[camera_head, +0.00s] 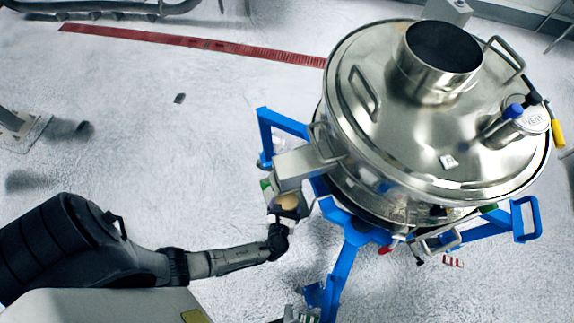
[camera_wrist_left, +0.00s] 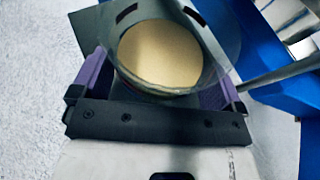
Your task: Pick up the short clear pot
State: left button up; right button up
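The short clear pot (camera_head: 288,200) holds tan powder and stands upright below the sifter's side spout (camera_head: 303,166). In the left wrist view the clear pot (camera_wrist_left: 204,55) lies between the two purple fingers of my left gripper (camera_wrist_left: 158,92), its round mouth facing the camera. The fingers flank the pot closely. I cannot tell whether they press on it. In the head view my left gripper (camera_head: 283,222) is at the pot's near side, and its fingers are partly hidden. My right gripper is not in view.
The large steel sifter (camera_head: 400,140) stands on a blue frame (camera_head: 342,275) right of the pot. One blue leg passes close to my left gripper. A dark grey flat piece (camera_wrist_left: 92,25) shows behind the pot. The pale floor (camera_head: 150,150) to the left is mostly clear.

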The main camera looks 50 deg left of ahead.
pick_arm(q)
jog(key=c, duration=0.6)
jog(key=shift+r, duration=0.2)
